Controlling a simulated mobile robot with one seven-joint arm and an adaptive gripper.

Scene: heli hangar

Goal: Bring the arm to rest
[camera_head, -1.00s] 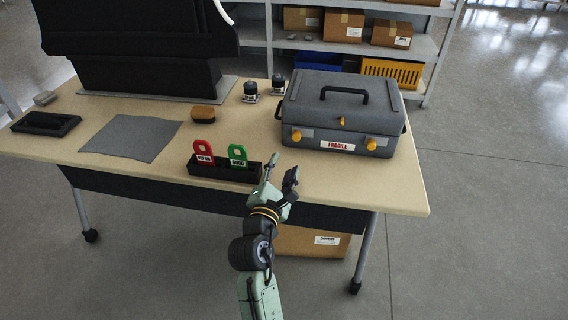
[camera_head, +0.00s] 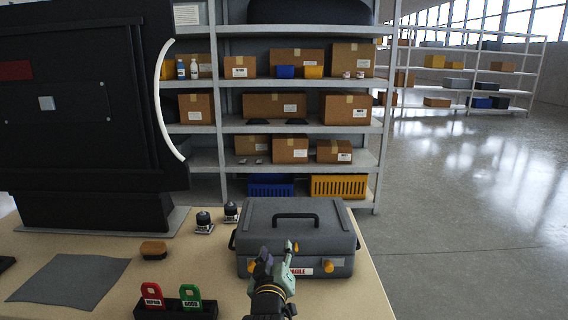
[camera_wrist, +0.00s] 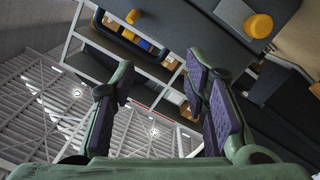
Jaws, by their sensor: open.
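My gripper (camera_head: 279,253) is open and empty in the head view, raised in front of the grey case and hiding part of its FRAGILE label. In the wrist view my gripper (camera_wrist: 165,92) shows its two purple-padded fingers spread apart with nothing between them. The grey case (camera_head: 335,222) stands shut on the table (camera_head: 235,290), its black handle on top and yellow latches in front. The wrist view shows the case (camera_wrist: 225,50) close by at the upper right, with a yellow latch. I cannot tell whether the gripper touches the case.
A black holder (camera_head: 178,314) with a red tag (camera_head: 152,294) and a green tag (camera_head: 190,297) stands left of my gripper. A brush (camera_head: 153,249), a grey cloth (camera_head: 70,281) and two small devices (camera_head: 204,222) lie further left. A shelf (camera_head: 285,125) stands behind. Open floor lies right.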

